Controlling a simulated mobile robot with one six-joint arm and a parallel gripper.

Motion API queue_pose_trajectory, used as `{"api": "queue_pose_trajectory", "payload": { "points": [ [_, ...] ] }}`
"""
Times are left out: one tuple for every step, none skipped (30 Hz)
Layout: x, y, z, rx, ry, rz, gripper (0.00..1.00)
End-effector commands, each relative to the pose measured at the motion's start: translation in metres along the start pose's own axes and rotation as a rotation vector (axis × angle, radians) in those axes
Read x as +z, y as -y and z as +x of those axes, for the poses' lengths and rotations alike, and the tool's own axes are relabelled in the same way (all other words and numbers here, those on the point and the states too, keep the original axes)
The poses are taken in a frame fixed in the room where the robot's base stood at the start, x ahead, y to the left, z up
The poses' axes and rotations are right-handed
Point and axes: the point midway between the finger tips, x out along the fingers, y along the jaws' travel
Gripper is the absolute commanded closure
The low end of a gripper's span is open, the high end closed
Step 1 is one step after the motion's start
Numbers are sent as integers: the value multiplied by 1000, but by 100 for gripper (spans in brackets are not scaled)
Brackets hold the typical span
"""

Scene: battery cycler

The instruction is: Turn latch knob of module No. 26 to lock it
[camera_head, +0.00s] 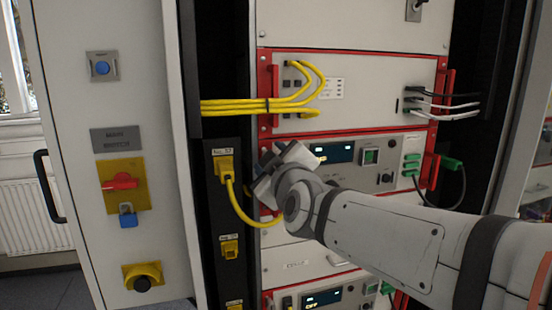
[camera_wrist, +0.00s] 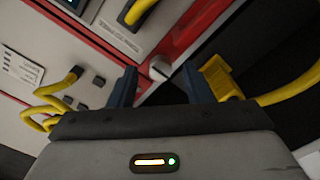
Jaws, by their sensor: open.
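A small pale round latch knob (camera_wrist: 160,68) sits on the red frame in the wrist view, with what looks like a slot across it. My gripper (camera_wrist: 160,86) is open, with its two dark fingers on either side of the knob and nothing held. I cannot tell whether the fingertips touch it. In the head view, my gripper (camera_head: 268,170) is at the left red edge of a module (camera_head: 352,178) with a lit display, and it hides the knob there. I cannot read a number 26 on any module.
A yellow plug (camera_wrist: 219,77) sits close to the right finger in the wrist view; in the head view a yellow plug (camera_head: 225,167) with a cable hangs on the black strip. Yellow cables (camera_head: 265,105) cross above. A red handle (camera_head: 274,92) projects from the upper module.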

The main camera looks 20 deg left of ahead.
Motion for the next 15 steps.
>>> {"api": "queue_pose_trajectory", "payload": {
  "points": [
    [0,0,4,-1,1,0,55],
    [0,0,5,0,1,0,55],
    [0,0,6,0,1,-1,55],
    [1,0,7,0,1,-1,55],
    [1,0,7,0,1,-1,55],
    [1,0,8,0,1,-1,55],
    [1,0,8,0,1,-1,55],
    [1,0,8,1,1,-1,55],
    [1,0,8,1,1,-1,55],
    [1,0,8,1,1,-1,55],
    [1,0,8,1,1,-1,55],
    [1,0,8,1,1,-1,57],
    [1,0,7,1,1,-1,59],
    [1,0,7,1,1,-1,62],
    [1,0,7,1,1,-1,65]
  ]
}}
